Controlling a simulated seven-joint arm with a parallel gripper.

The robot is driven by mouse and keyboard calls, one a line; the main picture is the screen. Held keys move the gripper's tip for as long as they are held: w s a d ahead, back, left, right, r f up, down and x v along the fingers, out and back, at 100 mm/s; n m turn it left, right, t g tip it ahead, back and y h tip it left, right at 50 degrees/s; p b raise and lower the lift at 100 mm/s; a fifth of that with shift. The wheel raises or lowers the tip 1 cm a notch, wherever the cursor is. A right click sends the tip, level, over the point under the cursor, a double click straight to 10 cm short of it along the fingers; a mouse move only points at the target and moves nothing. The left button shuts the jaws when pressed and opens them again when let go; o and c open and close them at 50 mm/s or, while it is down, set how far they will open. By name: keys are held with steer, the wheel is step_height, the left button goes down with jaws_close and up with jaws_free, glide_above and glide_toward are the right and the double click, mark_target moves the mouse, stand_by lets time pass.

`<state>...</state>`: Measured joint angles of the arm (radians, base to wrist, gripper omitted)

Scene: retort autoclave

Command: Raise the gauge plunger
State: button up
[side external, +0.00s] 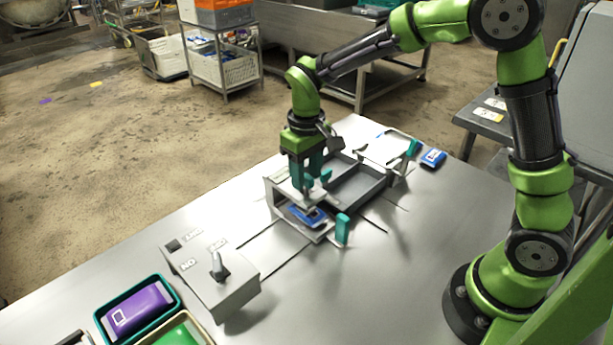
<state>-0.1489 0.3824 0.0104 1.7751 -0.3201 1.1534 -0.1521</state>
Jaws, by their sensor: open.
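My gripper (316,179) points down over the near left end of a grey metal fixture (360,190). Its teal fingers are open. They stand at a light flat plate (292,190) on the fixture, which looks like part of the gauge. The gauge plunger is not clearly visible. It may be hidden between or behind my fingers, and I cannot tell whether they touch it. A blue pouch (307,216) with a white label lies under the plate, in a tray with an upright teal handle (342,229).
A grey switch box (222,291) with a lever stands at the front left. Beside it are trays with a purple pouch (138,310) and a green one (182,335). Another blue pouch (433,158) lies at the back right. The table's (390,285) front middle is clear.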

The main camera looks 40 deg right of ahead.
steer(key=shift+f, duration=0.1)
jaws_close()
stand_by(0.3)
step_height(320, 180, up, 2)
steer(key=shift+r, duration=0.3)
jaws_free()
